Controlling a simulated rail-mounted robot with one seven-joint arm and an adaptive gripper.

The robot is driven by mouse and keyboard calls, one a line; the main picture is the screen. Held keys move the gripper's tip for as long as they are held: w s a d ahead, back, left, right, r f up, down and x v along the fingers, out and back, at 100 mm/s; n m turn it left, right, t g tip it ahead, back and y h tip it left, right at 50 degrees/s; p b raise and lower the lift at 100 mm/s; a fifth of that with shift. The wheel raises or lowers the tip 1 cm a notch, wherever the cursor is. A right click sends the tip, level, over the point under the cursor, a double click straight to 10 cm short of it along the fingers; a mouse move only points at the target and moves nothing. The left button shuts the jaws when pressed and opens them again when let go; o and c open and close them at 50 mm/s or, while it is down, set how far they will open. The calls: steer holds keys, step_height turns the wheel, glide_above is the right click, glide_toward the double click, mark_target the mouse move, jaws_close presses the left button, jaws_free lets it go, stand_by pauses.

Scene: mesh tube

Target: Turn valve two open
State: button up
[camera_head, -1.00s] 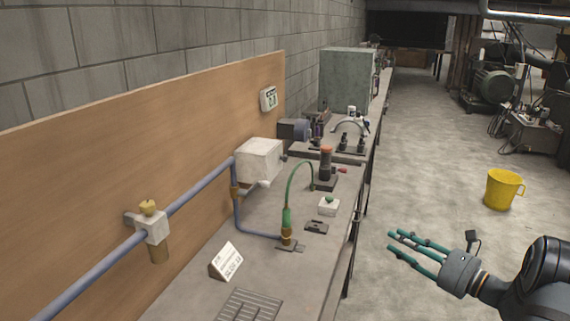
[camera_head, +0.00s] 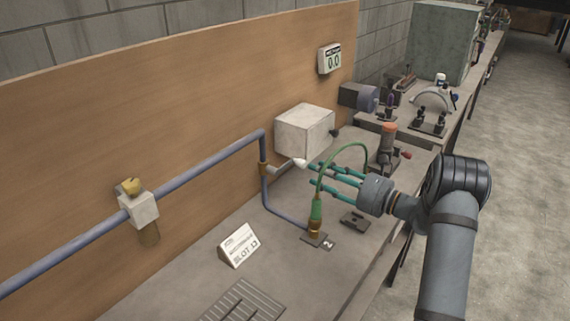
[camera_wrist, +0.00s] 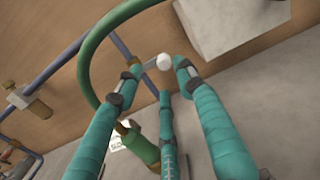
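A valve with a pale lever (camera_head: 285,167) sits on the blue pipe beside a white box, around a brass fitting (camera_head: 263,169). Its round white tip (camera_head: 300,163) points toward my gripper. My gripper (camera_head: 318,178) has three teal fingers, spread open and empty. In the wrist view the white tip (camera_wrist: 163,61) shows between and beyond the fingertips; contact cannot be told. Another fitting, a white block (camera_head: 140,208) with a brass knob (camera_head: 132,187), is farther left on the pipe. No number is readable on either valve.
A green hose (camera_head: 345,147) arches close to my fingers and crosses the wrist view (camera_wrist: 88,65). The white box (camera_head: 304,131) is just behind the lever. A sign (camera_head: 239,246) stands on the bench. A wall display (camera_head: 330,59) reads 0.0.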

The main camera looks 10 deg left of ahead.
mark_target(306, 165)
steer(key=p+x, duration=0.1)
steer(key=x, duration=0.6)
steer(key=shift+w+d+p, duration=0.15)
steer(key=shift+w+p, duration=0.15)
steer(key=shift+p, duration=0.1)
steer(key=shift+c, duration=0.9)
steer(key=c, duration=0.7)
jaws_close()
